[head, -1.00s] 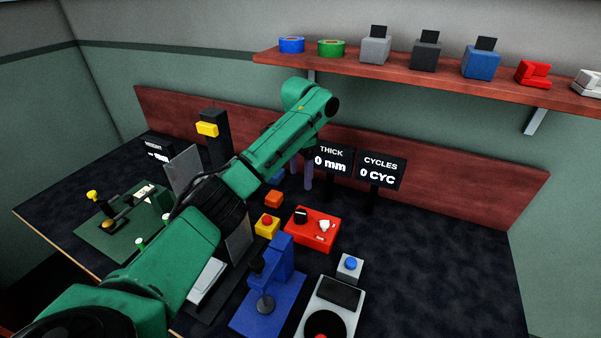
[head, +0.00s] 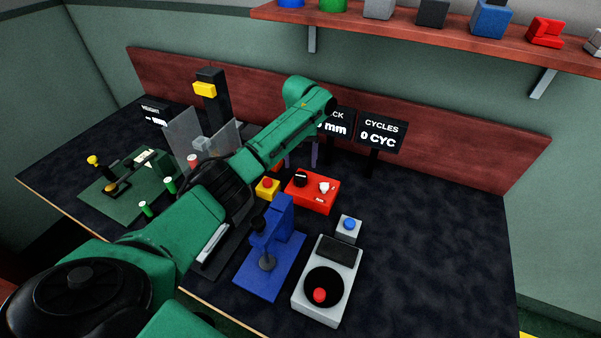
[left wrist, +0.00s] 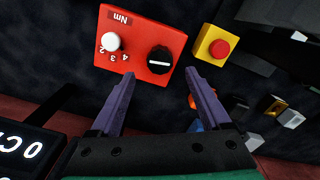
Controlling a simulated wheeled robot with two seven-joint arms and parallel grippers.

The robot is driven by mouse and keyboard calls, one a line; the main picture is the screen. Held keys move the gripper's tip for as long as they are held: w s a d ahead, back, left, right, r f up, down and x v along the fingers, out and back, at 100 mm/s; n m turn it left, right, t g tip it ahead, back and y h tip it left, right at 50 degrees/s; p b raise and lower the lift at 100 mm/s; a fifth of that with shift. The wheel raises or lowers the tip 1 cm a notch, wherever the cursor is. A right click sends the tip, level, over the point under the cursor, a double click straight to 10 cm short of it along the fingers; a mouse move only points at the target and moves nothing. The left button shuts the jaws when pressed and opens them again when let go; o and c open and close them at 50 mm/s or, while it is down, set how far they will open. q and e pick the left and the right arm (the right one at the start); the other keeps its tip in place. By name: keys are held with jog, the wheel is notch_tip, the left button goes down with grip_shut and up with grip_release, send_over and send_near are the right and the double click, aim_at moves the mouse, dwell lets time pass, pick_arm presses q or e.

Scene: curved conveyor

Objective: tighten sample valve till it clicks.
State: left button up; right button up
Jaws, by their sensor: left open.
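A red box (head: 312,192) stands mid-table with a black knob (head: 301,178) and a white knob (head: 323,187) on top. No label tells me which is the sample valve. In the left wrist view the black knob (left wrist: 159,60) has a white line lying about level, and the white knob (left wrist: 112,40) sits by the digits 2, 3, 4 and "Nm". My left gripper (left wrist: 160,76) is open and empty, its purple fingertips either side of the black knob in the picture, apart from it. In the head view my arm hides most of the gripper. My right gripper is not in view.
A yellow box with a red button (head: 267,187) stands left of the red box. A blue press (head: 272,250) and a grey machine with a round black dish (head: 323,288) stand in front. The CYCLES display (head: 381,133) is behind. The table's right side is clear.

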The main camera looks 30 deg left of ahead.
aim_at(301, 176)
pick_arm(q)
notch_tip(301, 176, down, 6)
jog(key=shift+f, duration=0.1)
jog(key=shift+c, duration=0.3)
grip_shut()
jog(key=shift+r+m+p, duration=0.2)
jog(key=shift+m+p, duration=0.2)
jog(key=shift+m, duration=0.6)
jog(key=shift+f+m+p, duration=0.15)
jog(key=shift+m+p, duration=0.25)
jog(key=shift+m, duration=0.6)
